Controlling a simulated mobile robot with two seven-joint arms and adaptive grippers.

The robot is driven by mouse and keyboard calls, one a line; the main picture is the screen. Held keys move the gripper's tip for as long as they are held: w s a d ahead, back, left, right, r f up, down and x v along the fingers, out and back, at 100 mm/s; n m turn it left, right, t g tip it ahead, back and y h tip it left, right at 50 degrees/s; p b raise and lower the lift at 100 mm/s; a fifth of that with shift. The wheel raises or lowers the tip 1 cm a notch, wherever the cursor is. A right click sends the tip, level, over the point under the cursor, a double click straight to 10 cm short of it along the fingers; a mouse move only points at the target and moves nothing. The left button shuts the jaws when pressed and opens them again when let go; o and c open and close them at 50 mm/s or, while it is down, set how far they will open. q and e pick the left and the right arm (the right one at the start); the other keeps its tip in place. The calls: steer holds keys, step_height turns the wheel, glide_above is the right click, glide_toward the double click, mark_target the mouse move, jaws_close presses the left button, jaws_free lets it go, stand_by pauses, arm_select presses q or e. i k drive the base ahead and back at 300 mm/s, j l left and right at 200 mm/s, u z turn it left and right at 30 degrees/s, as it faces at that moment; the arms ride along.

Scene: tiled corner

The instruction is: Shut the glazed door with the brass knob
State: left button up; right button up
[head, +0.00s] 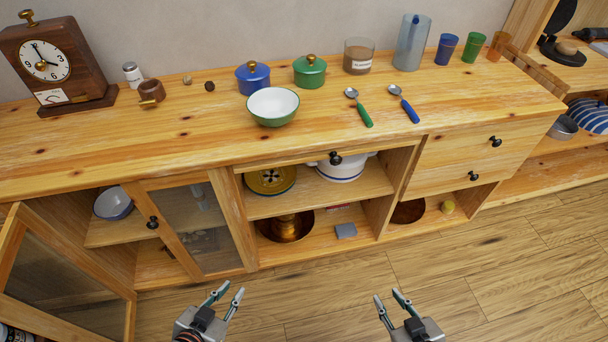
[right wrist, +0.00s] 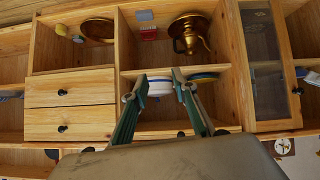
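A wood-framed glazed door (head: 62,290) at the far left stands swung open, out from the cabinet. No brass knob shows on the part in view. A second glazed door (head: 200,225) beside it has a black knob (head: 152,222) and looks shut or nearly shut; it also shows in the right wrist view (right wrist: 268,65).
The cabinet top (head: 200,140) carries a clock (head: 45,62), pots, a bowl (head: 272,107), spoons and cups. Open shelves hold a yellow plate (head: 270,180), a white pot (head: 343,168) and a brass vessel (head: 286,226). The wooden floor (head: 480,280) in front is clear.

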mark_target(21, 218)
steer(key=k+j, duration=0.1)
steer(key=k, duration=0.85)
steer(key=k+j+u, duration=0.1)
steer(key=u, duration=0.15)
steer(key=i+j+u, duration=0.15)
steer(key=u, duration=0.75)
